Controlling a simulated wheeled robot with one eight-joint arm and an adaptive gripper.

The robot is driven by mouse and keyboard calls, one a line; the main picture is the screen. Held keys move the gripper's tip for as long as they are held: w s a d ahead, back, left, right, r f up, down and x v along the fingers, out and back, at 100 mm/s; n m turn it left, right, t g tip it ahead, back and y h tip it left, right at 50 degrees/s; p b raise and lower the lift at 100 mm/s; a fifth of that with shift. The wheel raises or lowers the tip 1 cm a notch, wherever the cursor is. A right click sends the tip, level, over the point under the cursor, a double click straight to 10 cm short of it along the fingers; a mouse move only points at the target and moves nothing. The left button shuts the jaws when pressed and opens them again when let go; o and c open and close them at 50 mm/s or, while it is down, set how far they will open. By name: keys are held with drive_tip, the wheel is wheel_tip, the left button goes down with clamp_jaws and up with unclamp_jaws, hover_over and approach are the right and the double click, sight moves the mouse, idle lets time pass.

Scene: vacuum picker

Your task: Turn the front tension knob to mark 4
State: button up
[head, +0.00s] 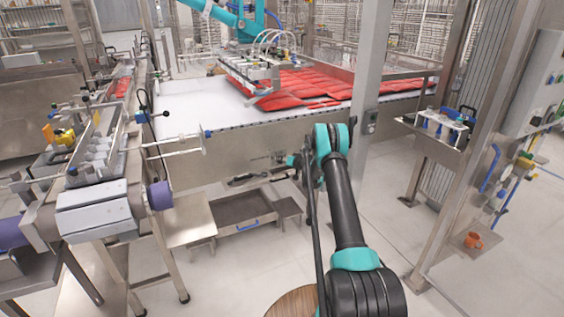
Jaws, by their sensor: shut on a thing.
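The conveyor's front side panel (215,165) is a long metal face below the white belt. My arm reaches forward to it from the lower right. My gripper (286,159) is small and partly hidden by my own wrist, close against this panel. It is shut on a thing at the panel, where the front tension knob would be. The knob itself is too small and covered to make out. Its marks and pointer cannot be read from here.
Red packs (300,82) lie on the white belt (185,105) under a teal picker arm (235,22). A steel post (372,80) stands right of my arm. A grey tray (240,208) sits low under the belt. A side conveyor (95,205) fills the left.

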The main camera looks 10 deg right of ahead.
drive_tip(key=m+y, duration=0.1)
drive_tip(key=m, duration=0.1)
drive_tip(key=m+y, duration=0.2)
drive_tip(key=m, duration=0.1)
drive_tip(key=shift+d+f, duration=0.15)
drive_tip(key=shift+d, duration=0.05)
idle(0.5)
drive_tip(key=o, duration=1.2)
drive_tip(key=shift+c, duration=0.2)
drive_tip(key=v, duration=1.2)
drive_tip(key=shift+f, duration=0.2)
